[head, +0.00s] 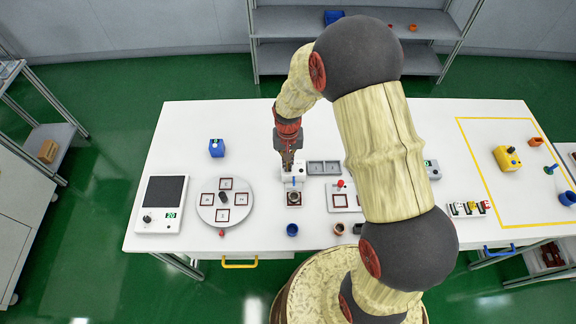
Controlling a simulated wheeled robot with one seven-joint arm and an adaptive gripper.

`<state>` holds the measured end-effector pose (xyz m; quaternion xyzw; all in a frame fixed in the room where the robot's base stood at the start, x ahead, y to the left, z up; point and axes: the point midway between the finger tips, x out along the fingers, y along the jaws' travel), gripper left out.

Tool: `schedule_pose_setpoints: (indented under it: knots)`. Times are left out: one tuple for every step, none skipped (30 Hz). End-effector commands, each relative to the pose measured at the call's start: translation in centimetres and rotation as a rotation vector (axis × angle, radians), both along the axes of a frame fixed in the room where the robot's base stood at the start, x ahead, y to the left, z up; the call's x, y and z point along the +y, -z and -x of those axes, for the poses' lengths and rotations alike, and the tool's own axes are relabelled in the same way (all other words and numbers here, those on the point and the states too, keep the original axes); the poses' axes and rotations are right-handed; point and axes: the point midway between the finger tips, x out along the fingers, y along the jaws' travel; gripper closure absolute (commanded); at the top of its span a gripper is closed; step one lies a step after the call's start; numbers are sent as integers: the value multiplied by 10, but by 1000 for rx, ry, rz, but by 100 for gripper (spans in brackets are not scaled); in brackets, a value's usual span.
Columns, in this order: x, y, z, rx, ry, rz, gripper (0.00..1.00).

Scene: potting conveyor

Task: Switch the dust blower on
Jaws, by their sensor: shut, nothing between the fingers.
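My gripper (287,164) is shut and empty, pointing down over the back middle of the white table. Its tips are at or just above a small white device (299,173) with a blue part at its front; I cannot tell whether they touch. No label shows which device is the dust blower.
A grey tray (323,168), a blue cup (292,230) and a brown pot (339,229) stand near the middle. My arm hides part of the table right of centre.

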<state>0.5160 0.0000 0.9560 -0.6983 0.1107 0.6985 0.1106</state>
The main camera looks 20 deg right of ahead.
Motion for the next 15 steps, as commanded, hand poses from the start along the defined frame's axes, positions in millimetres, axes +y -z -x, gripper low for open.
schedule_pose_setpoints:
  knots:
    - [0, 1, 0, 0, 0, 0, 100]
    - [0, 2, 0, 0, 0, 0, 100]
    - [0, 2, 0, 0, 0, 0, 100]
    - [0, 2, 0, 0, 0, 0, 100]
    - [0, 3, 0, 0, 0, 0, 100]
    - [0, 3, 0, 0, 0, 0, 100]
    - [0, 4, 0, 0, 0, 0, 100]
    - [0, 4, 0, 0, 0, 0, 100]
    - [0, 5, 0, 0, 0, 0, 100]
    - [0, 5, 0, 0, 0, 0, 100]
    - [0, 6, 0, 0, 0, 0, 100]
    - [0, 6, 0, 0, 0, 0, 100]
    - [0, 7, 0, 0, 0, 0, 100]
    - [0, 7, 0, 0, 0, 0, 100]
    - [0, 8, 0, 0, 0, 0, 100]
